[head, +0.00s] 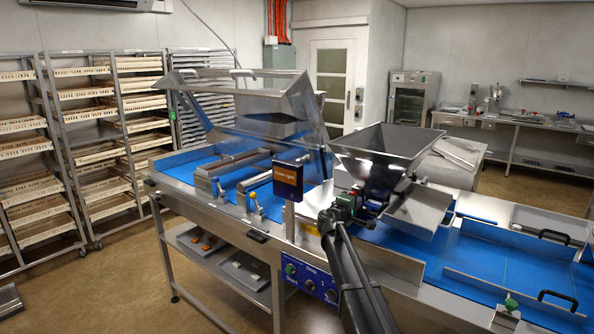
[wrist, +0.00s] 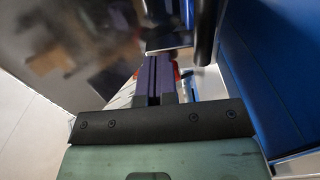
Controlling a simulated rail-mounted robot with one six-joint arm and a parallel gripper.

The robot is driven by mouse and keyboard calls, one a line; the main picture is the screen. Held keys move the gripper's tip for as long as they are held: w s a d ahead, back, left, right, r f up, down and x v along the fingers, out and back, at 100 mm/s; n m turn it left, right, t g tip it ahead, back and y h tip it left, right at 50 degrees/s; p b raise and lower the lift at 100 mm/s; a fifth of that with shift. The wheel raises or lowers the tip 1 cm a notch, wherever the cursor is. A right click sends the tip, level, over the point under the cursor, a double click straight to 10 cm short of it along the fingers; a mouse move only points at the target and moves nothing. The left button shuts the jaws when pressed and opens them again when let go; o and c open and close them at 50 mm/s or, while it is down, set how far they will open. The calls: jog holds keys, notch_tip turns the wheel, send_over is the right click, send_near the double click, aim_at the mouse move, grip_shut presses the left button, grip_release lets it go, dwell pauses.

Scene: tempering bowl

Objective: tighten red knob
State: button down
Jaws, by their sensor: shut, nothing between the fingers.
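In the wrist view the two dark purple fingers of my gripper (wrist: 160,64) are together with nothing between them. A small red part (wrist: 177,70), which looks like the red knob, shows just beyond the fingers. Most of it is hidden behind them, and I cannot tell whether they touch it. In the head view my gripper (head: 361,197) is at the machine's side, just below the steel hopper (head: 375,156). The red knob cannot be made out there.
Blue conveyor belts (head: 412,253) run along the machine on both sides of the hopper. An orange-lit screen (head: 288,179) stands left of my arm. A blue control panel (head: 311,280) is on the front below. Tray racks (head: 104,125) stand at the left, with open floor before them.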

jog(key=shift+w+d+r, duration=0.2)
jog(key=shift+w+d, duration=0.15)
jog(key=shift+w, duration=0.15)
jog(key=shift+w+r, duration=0.15)
jog(key=shift+f+b, duration=0.25)
jog(key=shift+b, duration=0.05)
dwell(0.4)
jog(key=shift+s+d, duration=0.15)
jog(key=shift+s, duration=0.05)
dwell(0.4)
jog(key=v, duration=0.5)
jog(key=shift+s+f, duration=0.3)
jog(key=shift+f, duration=0.05)
